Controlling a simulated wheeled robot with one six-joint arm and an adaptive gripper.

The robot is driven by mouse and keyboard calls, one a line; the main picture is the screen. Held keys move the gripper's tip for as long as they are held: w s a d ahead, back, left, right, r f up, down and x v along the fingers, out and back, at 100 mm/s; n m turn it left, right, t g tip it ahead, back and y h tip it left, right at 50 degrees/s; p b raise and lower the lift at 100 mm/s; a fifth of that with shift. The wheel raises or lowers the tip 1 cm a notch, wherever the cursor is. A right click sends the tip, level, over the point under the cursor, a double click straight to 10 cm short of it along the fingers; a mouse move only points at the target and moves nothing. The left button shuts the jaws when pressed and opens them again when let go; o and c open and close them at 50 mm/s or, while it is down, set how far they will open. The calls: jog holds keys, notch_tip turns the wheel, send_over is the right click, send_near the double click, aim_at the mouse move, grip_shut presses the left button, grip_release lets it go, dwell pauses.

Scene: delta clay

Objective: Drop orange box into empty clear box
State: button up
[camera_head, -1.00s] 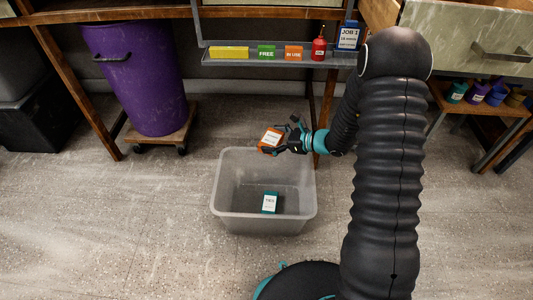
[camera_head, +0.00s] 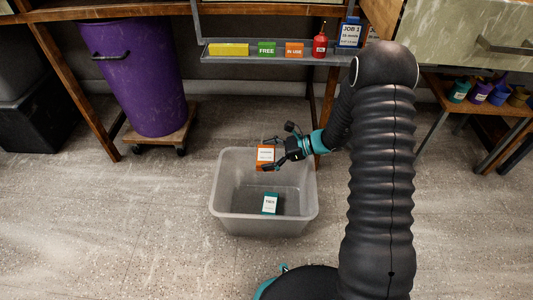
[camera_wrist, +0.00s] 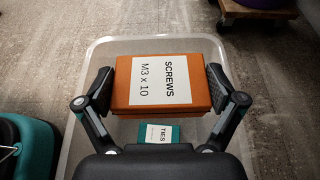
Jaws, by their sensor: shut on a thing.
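My gripper (camera_head: 274,157) is shut on an orange box (camera_head: 264,155) with a white label. In the wrist view the orange box (camera_wrist: 195,73) sits between both fingers, and its label reads SCREWS M3 x 10. The gripper holds it above the back part of a clear box (camera_head: 263,224) on the floor. The clear box's rim (camera_wrist: 72,128) shows around the orange box in the wrist view. The clear box is not empty: a teal box (camera_head: 270,203) labelled TIES lies on its bottom, and it also shows in the wrist view (camera_wrist: 150,132).
A purple bin (camera_head: 138,80) stands on a wheeled wooden dolly (camera_head: 163,138) at the back left. A grey shelf (camera_head: 230,59) behind holds a yellow block, FREE and IN USE signs and a red bottle. Floor left of the clear box is free.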

jog(key=shift+f+b, duration=1.05)
jog(key=shift+f, duration=0.9)
jog(key=o, duration=1)
jog(key=shift+d, duration=0.15)
jog(key=v, duration=1.1)
jog(key=shift+d+r, duration=0.15)
jog(key=shift+d, duration=0.25)
